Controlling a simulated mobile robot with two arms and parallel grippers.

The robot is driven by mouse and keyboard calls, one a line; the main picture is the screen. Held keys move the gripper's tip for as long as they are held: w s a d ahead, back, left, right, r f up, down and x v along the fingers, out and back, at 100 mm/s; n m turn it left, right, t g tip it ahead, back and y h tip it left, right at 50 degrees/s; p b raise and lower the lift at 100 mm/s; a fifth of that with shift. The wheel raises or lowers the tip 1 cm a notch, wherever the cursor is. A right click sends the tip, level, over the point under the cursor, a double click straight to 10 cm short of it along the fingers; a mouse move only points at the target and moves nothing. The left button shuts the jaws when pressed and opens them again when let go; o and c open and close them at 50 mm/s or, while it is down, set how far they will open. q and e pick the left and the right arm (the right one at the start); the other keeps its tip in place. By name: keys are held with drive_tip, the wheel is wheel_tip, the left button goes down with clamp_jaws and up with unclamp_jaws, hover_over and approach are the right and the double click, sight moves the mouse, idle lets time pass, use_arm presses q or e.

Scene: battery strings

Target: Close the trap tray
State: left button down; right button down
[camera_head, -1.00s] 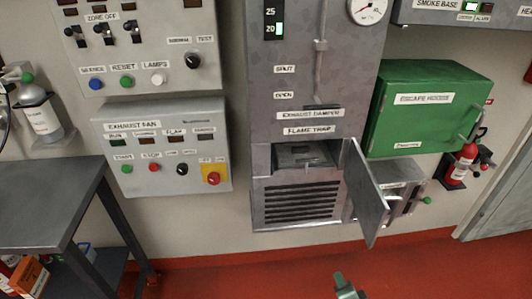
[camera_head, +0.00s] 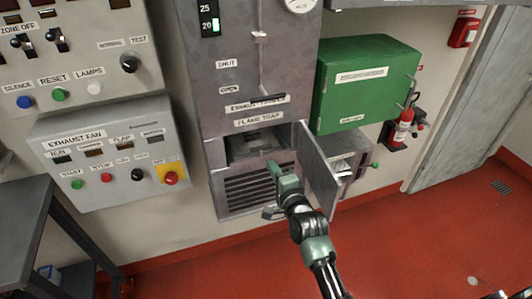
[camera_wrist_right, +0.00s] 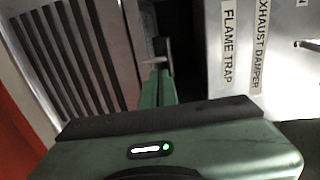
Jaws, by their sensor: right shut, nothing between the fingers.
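The trap tray (camera_head: 258,142) is a grey metal tray in the dark opening under the FLAME TRAP label. The hinged flap door (camera_head: 318,165) of this opening stands open to the right. My right gripper (camera_head: 272,169) is green, shut and empty, in front of the opening's lower edge, left of the door. In the right wrist view, the shut fingers (camera_wrist_right: 157,88) point at a small metal handle (camera_wrist_right: 150,62) by the dark gap. I cannot tell whether they touch it. The fingers hide part of the tray front. My left gripper is not in view.
A louvred panel (camera_head: 245,193) is below the opening. A green escape hood box (camera_head: 365,85) hangs to the right, with a fire extinguisher (camera_head: 402,130) beyond. The exhaust fan panel (camera_head: 110,155) and a dark table (camera_head: 25,215) are at left. Red floor (camera_head: 420,240) is clear at right.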

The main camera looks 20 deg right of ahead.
sight(263, 147)
drive_tip(key=w, duration=0.3)
drive_tip(key=w+p, duration=0.1)
drive_tip(key=w, duration=0.1)
drive_tip(key=shift+w+a+r, duration=0.1)
drive_tip(key=shift+w+r, duration=0.2)
drive_tip(key=w, duration=0.1)
drive_tip(key=w+b, duration=0.1)
drive_tip(key=shift+w+r, duration=0.2)
drive_tip(key=shift+w, duration=0.15)
